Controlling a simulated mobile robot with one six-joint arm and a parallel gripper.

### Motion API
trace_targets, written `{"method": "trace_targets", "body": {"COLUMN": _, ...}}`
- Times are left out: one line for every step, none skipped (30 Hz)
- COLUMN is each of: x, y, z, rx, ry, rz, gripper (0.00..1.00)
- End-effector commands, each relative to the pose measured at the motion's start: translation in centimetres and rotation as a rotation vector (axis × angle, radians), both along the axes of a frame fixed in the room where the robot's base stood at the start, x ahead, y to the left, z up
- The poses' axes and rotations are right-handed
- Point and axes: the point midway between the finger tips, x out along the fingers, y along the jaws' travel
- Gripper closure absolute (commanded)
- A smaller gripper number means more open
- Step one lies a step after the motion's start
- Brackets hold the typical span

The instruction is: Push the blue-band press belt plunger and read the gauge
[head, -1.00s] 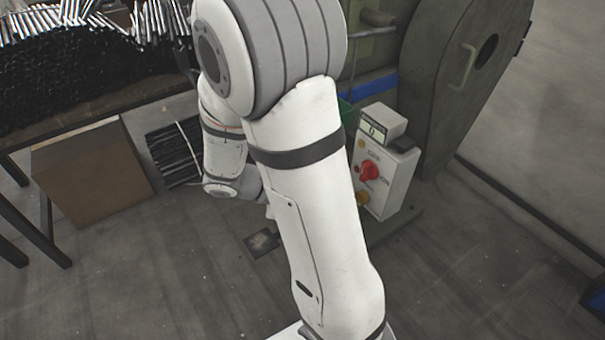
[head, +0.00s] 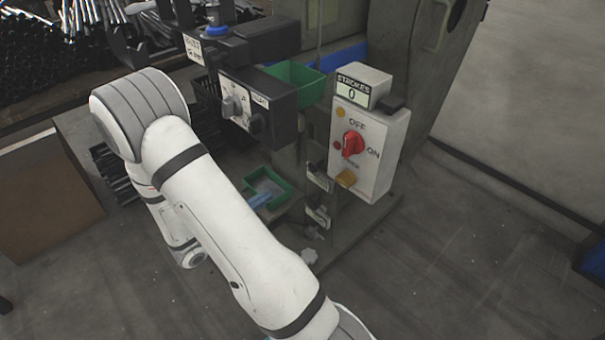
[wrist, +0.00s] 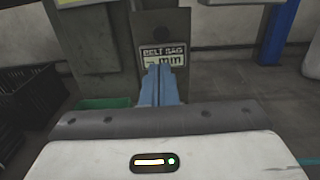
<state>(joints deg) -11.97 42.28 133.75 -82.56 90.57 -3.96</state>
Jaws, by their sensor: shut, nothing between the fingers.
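My gripper (wrist: 162,87) is shut and empty, with its blue fingers pointing at a grey plate in the wrist view. The plate carries a belt gauge (wrist: 152,52) with a label that seems to read "BELT SAG". The fingertips overlap its lower part, and I cannot make out a value. A dark round spot (wrist: 160,31) is above the gauge; I cannot tell if it is the plunger. Contact between fingers and plate cannot be told.
A white control box (head: 371,150) has a red switch (head: 353,143) and a strokes counter (head: 352,91) reading 0. Green bins (head: 293,80) and a black box (head: 258,105) are on the press. A cardboard box (head: 45,200) stands left.

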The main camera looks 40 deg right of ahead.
Motion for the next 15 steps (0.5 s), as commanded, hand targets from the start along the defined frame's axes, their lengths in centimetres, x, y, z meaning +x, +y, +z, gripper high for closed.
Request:
{"method": "trace_targets", "body": {"x": 0.0, "y": -0.3, "z": -0.1, "rx": 0.000, "ry": 0.000, "rz": -0.002, "gripper": 1.00}}
{"method": "trace_targets", "body": {"x": 0.0, "y": -0.5, "z": -0.1, "rx": 0.001, "ry": 0.000, "rz": -0.002, "gripper": 1.00}}
{"method": "trace_targets", "body": {"x": 0.0, "y": -1.0, "z": -0.2, "rx": 0.001, "ry": 0.000, "rz": -0.004, "gripper": 1.00}}
{"method": "trace_targets", "body": {"x": 0.0, "y": -1.4, "z": -0.2, "rx": 0.001, "ry": 0.000, "rz": -0.005, "gripper": 1.00}}
{"method": "trace_targets", "body": {"x": 0.0, "y": -1.8, "z": -0.3, "rx": 0.001, "ry": 0.000, "rz": -0.004, "gripper": 1.00}}
{"method": "trace_targets", "body": {"x": 0.0, "y": -2.5, "z": -0.3, "rx": 0.001, "ry": -0.001, "rz": -0.007, "gripper": 1.00}}
{"method": "trace_targets", "body": {"x": 0.1, "y": -3.0, "z": -0.3, "rx": 0.001, "ry": -0.002, "rz": -0.006, "gripper": 1.00}}
{"method": "trace_targets", "body": {"x": 0.1, "y": -3.6, "z": -0.3, "rx": 0.001, "ry": -0.003, "rz": -0.007, "gripper": 1.00}}
{"method": "trace_targets", "body": {"x": 0.2, "y": -4.3, "z": -0.4, "rx": 0.001, "ry": -0.003, "rz": -0.007, "gripper": 1.00}}
{"method": "trace_targets", "body": {"x": 0.2, "y": -4.9, "z": -0.4, "rx": 0.001, "ry": -0.002, "rz": -0.008, "gripper": 1.00}}
{"method": "trace_targets", "body": {"x": 0.3, "y": -5.5, "z": -0.4, "rx": 0.001, "ry": -0.002, "rz": -0.007, "gripper": 1.00}}
{"method": "trace_targets", "body": {"x": 0.4, "y": -6.3, "z": -0.4, "rx": 0.002, "ry": -0.003, "rz": -0.007, "gripper": 1.00}}
{"method": "trace_targets", "body": {"x": 0.4, "y": -6.9, "z": -0.4, "rx": 0.002, "ry": -0.004, "rz": -0.007, "gripper": 1.00}}
{"method": "trace_targets", "body": {"x": 0.4, "y": -7.5, "z": -0.4, "rx": 0.001, "ry": -0.003, "rz": -0.006, "gripper": 1.00}}
{"method": "trace_targets", "body": {"x": 0.5, "y": -8.3, "z": -0.4, "rx": 0.001, "ry": -0.003, "rz": -0.007, "gripper": 1.00}}
